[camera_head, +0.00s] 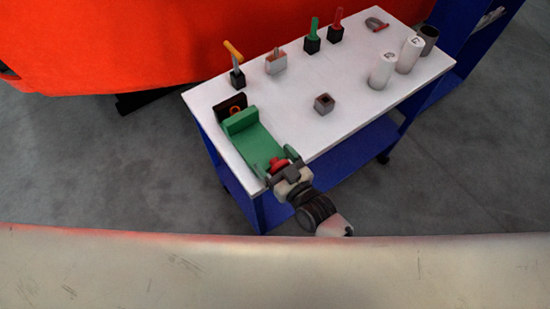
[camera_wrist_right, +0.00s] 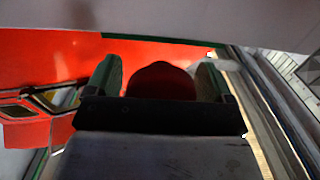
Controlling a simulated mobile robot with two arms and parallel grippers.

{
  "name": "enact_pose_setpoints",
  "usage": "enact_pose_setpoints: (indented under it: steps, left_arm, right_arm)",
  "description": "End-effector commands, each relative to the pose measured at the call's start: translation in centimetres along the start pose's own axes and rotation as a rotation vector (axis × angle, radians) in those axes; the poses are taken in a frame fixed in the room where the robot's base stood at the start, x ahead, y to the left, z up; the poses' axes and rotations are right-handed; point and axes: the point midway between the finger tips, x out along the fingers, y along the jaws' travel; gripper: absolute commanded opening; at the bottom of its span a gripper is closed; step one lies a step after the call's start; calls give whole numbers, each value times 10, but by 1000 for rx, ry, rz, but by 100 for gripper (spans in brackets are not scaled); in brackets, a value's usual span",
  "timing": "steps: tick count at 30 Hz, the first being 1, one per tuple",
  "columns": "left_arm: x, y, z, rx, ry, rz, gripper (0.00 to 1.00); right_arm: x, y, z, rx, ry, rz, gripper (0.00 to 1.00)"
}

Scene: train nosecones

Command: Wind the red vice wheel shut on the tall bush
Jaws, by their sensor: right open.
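The green vice (camera_head: 257,143) lies along the left end of the white-topped cart. Its red wheel (camera_head: 279,164) is at the near end, and it also shows dark red in the right wrist view (camera_wrist_right: 161,80). My right gripper (camera_head: 284,170) is at the wheel, open, with one finger on each side of it in the right wrist view (camera_wrist_right: 160,85). Whether the fingers touch the wheel cannot be told. I cannot make out the tall bush for sure; no bush shows clearly between the vice jaws. My left gripper is not in view.
A dark block with an orange ring (camera_head: 232,107) stands beyond the vice. A small brown box (camera_head: 324,103), white cylinders (camera_head: 383,71), a grey cylinder (camera_head: 429,39) and coloured-handled tools (camera_head: 313,36) stand on the cart top (camera_head: 350,125). The cart's middle is mostly clear.

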Motion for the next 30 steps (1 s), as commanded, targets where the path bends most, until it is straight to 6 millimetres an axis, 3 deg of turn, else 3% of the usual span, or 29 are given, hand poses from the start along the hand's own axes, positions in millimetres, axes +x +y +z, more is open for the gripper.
enact_pose_setpoints:
  steps: [7, 17, 30]
  left_arm:
    - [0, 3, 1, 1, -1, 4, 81]
    - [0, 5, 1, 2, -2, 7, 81]
    - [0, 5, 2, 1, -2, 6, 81]
  right_arm:
    - [1, 0, 0, 0, 0, 0, 83]
    - [1, 0, 0, 0, 0, 0, 36]
    - [1, 1, 0, 317, 0, -1, 35]
